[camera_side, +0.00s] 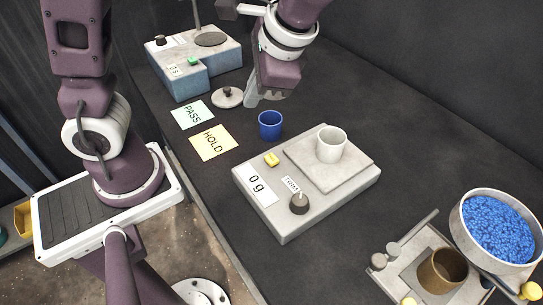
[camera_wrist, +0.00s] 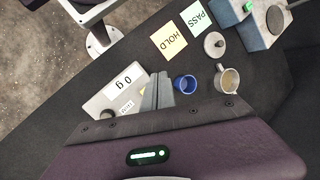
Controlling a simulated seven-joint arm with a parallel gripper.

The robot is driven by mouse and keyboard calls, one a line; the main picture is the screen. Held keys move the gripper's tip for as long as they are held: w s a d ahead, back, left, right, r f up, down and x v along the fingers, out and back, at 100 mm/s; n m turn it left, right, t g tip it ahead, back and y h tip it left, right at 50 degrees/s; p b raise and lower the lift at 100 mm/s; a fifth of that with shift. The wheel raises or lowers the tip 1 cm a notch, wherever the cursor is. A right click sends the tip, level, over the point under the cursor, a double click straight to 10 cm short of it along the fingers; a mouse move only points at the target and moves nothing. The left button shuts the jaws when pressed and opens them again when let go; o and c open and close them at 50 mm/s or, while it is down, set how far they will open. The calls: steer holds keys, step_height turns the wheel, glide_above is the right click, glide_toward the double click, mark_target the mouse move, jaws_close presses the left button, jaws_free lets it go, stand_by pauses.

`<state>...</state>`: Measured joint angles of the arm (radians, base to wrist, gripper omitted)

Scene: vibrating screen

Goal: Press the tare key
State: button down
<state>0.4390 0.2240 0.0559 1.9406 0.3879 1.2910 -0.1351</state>
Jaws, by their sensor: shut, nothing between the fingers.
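The scale (camera_side: 300,180) stands mid-table with a "0 g" display. A small yellow key (camera_side: 272,159), with no readable label, sits on its top beside the display; I take it for the tare key. A dark knob (camera_side: 299,203) marked TRIM is at the near corner. A pale cup (camera_side: 331,145) stands upright on the weighing plate. My gripper (camera_side: 252,101) is shut and empty, above the table beyond the blue cup and well away from the key.
A blue cup (camera_side: 270,125) stands between my gripper and the scale. PASS (camera_side: 192,114) and HOLD (camera_side: 213,142) cards, a lid (camera_side: 228,97) and a timer unit (camera_side: 185,82) lie beyond. A metal cup (camera_wrist: 228,81) is near the lid. A sieve of blue beads (camera_side: 457,225) is right.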

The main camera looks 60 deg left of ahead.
mark_target(275, 160)
steer(key=w+d+f+m+y, duration=0.1)
steer(key=w+d+f+y, duration=0.1)
steer(key=w+f+y, duration=0.1)
steer(key=shift+w+f+m+y, duration=0.25)
steer(key=shift+f+m+y, duration=0.15)
steer(key=shift+f, duration=0.5)
steer(key=shift+g, duration=0.3)
steer(key=shift+f, duration=4.4)
steer(key=shift+f, duration=0.4)
steer(key=shift+f, duration=0.45)
steer(key=shift+r, duration=0.85)
